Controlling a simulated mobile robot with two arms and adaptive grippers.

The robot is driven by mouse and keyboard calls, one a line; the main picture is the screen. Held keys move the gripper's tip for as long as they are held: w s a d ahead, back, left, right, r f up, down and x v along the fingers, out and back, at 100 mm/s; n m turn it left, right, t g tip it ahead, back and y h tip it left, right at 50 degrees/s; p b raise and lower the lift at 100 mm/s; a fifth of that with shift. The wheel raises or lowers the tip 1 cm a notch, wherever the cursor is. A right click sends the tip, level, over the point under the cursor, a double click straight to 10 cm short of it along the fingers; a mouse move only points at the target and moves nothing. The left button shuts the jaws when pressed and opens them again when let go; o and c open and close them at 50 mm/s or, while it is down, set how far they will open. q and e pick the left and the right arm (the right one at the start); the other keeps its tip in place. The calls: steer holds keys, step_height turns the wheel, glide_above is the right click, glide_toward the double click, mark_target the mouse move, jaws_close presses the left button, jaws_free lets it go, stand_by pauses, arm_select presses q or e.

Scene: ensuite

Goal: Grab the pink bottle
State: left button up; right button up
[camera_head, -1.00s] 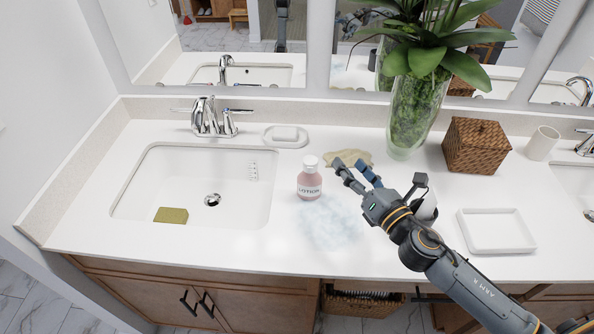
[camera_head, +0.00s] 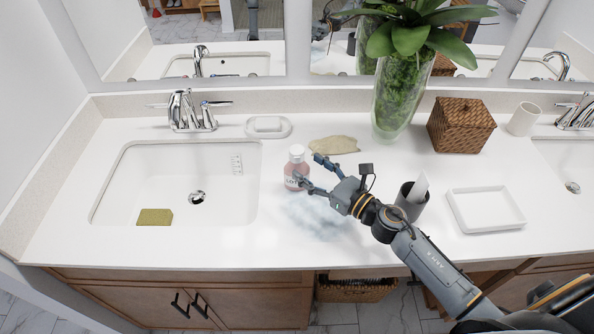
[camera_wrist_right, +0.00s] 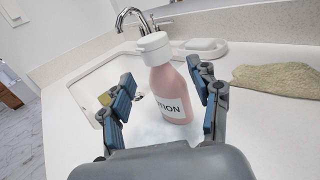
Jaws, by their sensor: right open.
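The pink bottle (camera_head: 296,170) has a white cap and a label reading LOTION. It stands upright on the white counter, just right of the left sink. My right gripper (camera_head: 307,171) is open at the bottle's right side, and one finger overlaps the bottle's front in the head view. In the right wrist view the bottle (camera_wrist_right: 170,90) stands between the two spread fingers of the right gripper (camera_wrist_right: 163,103), nearer the right finger. I cannot tell whether either finger touches it. My left gripper is not in view.
A beige cloth (camera_head: 334,145) lies behind the gripper, and a soap dish (camera_head: 268,133) sits behind the bottle. A glass plant vase (camera_head: 402,100), wicker box (camera_head: 460,125), dark cup (camera_head: 411,205) and white tray (camera_head: 486,222) stand to the right. A sponge (camera_head: 154,217) lies in the sink (camera_head: 125,165).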

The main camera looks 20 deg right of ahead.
mark_target(302, 163)
steer(key=p+x, duration=0.1)
steer(key=x, duration=0.3)
steer(key=shift+w+a+r, duration=0.1)
steer(key=shift+w+r, duration=0.05)
steer(key=shift+w+a, duration=0.25)
steer(key=shift+w, duration=0.1)
steer(key=shift+s, duration=0.1)
jaws_close()
